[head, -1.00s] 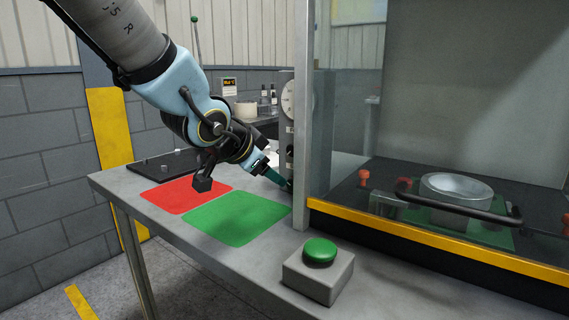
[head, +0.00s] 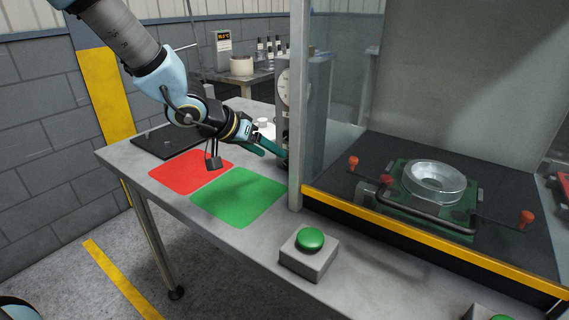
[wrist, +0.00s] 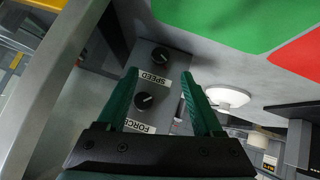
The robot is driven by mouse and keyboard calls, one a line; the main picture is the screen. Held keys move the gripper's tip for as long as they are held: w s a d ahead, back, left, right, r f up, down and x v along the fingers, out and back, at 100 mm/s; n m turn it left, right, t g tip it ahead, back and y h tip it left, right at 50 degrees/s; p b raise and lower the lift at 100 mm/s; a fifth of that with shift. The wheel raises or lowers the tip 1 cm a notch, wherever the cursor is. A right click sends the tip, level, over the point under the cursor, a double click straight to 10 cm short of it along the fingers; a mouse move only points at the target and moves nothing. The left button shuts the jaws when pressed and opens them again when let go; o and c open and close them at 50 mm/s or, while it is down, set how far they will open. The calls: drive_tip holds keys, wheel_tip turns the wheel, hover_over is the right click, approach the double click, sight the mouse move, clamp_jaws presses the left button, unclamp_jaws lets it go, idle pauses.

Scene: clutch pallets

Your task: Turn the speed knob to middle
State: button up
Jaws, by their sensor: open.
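The speed knob (wrist: 160,56) is a small black round knob on a grey panel (wrist: 178,83), beside a white label reading SPEED. It has a light pointer mark, but its exact setting is too small to read. My gripper (wrist: 159,74) has two green fingers, open and apart, with nothing between the tips. In the wrist view the speed knob lies just beyond the fingertips; I cannot tell whether they touch it. In the head view my gripper (head: 277,153) reaches the lower part of the panel, and the knobs there are hidden or too small to see.
A second black knob (wrist: 145,100), labelled FORCE, sits close by. A round gauge (head: 285,88) is higher on the panel. A glass-fronted enclosure with a metal post (head: 298,120) stands right beside it. Red (head: 185,172) and green (head: 240,195) mats and a green button (head: 310,239) are on the table.

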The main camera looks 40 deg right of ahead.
sight(286, 163)
drive_tip(key=b+x, duration=0.2)
drive_tip(key=x, duration=0.6)
drive_tip(key=shift+a, duration=0.1)
drive_tip(key=shift+r, duration=0.1)
clamp_jaws()
